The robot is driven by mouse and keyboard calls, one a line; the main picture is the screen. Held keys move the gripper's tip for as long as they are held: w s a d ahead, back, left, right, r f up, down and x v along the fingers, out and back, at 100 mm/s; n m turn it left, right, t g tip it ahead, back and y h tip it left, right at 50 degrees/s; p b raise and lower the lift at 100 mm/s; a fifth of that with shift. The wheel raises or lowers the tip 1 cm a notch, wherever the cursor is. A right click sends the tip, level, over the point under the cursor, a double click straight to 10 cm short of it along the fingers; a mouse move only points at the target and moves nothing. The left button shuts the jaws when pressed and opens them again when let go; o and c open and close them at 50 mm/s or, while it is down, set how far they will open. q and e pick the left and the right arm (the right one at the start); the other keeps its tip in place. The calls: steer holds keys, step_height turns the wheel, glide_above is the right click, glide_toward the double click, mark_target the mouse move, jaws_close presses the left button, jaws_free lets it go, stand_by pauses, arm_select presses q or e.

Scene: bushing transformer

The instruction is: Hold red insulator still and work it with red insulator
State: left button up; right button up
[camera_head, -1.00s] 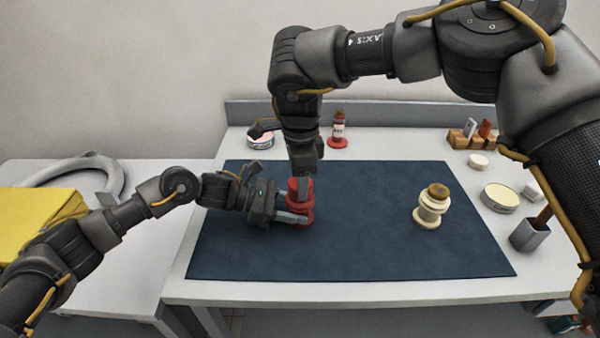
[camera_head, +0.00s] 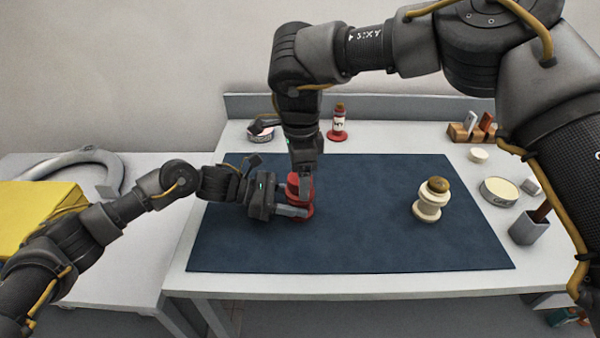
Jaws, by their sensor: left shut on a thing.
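The red insulator (camera_head: 306,207) stands upright on the dark blue mat (camera_head: 360,245), left of the mat's middle. My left gripper (camera_head: 294,212) comes in level from the left and is shut on its lower part. My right gripper (camera_head: 302,176) points straight down over the same insulator, with its fingertips at the insulator's top. The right fingers and the insulator overlap there, so I cannot tell whether they grip it. I cannot make out a separate second red insulator.
A cream insulator with a brown top (camera_head: 430,203) stands on the mat's right side. A wooden block holder (camera_head: 470,132), a round cream tin (camera_head: 499,191) and a grey cup (camera_head: 529,228) line the right.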

step_height(320, 180, up, 12)
stand_by(0.6)
arm_select(q)
steer(key=o, duration=0.8)
steer(key=shift+o, duration=0.2)
steer(key=v, duration=1.2)
